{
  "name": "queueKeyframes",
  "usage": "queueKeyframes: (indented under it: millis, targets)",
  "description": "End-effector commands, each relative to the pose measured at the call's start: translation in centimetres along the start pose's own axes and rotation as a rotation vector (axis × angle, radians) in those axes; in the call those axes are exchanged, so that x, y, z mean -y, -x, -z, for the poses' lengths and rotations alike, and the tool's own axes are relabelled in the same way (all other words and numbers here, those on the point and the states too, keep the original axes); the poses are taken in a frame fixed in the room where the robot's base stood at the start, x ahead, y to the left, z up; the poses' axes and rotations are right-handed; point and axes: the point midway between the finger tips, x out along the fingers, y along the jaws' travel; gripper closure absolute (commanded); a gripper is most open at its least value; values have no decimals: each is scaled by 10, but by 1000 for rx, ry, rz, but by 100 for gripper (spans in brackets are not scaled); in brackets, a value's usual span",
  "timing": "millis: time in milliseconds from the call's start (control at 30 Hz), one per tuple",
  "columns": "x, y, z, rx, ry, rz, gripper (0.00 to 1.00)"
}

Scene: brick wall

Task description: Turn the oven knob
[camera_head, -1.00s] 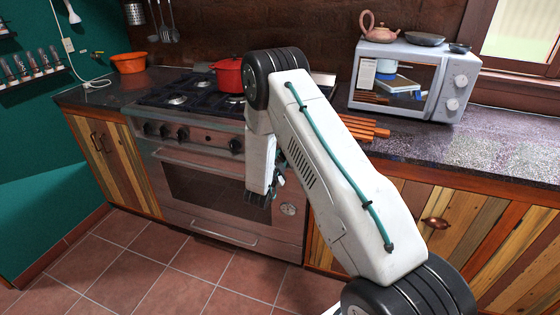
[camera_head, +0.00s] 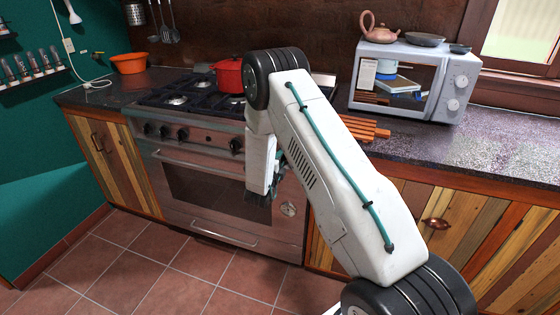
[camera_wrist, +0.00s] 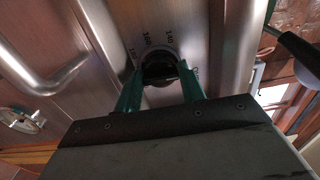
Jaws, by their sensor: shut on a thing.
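The oven (camera_head: 205,195) is a steel range with a glass door and a row of black knobs along its front panel. In the wrist view a black knob (camera_wrist: 160,67) sits in a round dial plate marked with numbers. My gripper (camera_wrist: 160,82) has its two green fingers on either side of this knob and is shut on it. In the head view my white arm reaches to the right part of the oven front. It hides the gripped knob and most of the gripper there.
A red pot (camera_head: 229,75) stands on the stove top. The oven door handle (camera_wrist: 45,80) runs close to the gripper in the wrist view. A microwave (camera_head: 440,85) and orange-brown slats (camera_head: 365,128) are on the right counter. The tiled floor (camera_head: 120,270) in front is clear.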

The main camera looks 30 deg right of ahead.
Motion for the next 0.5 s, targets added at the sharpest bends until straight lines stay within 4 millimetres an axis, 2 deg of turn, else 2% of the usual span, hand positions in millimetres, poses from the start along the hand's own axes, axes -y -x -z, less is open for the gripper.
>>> queueKeyframes:
  millis: [367,400,433,500]
  targets:
    - [0,0,-1,1,-5,-1,83]
    - [0,0,-1,1,-5,-1,49]
    - [0,0,-1,1,-5,-1,41]
    - [0,0,-1,1,-4,-1,39]
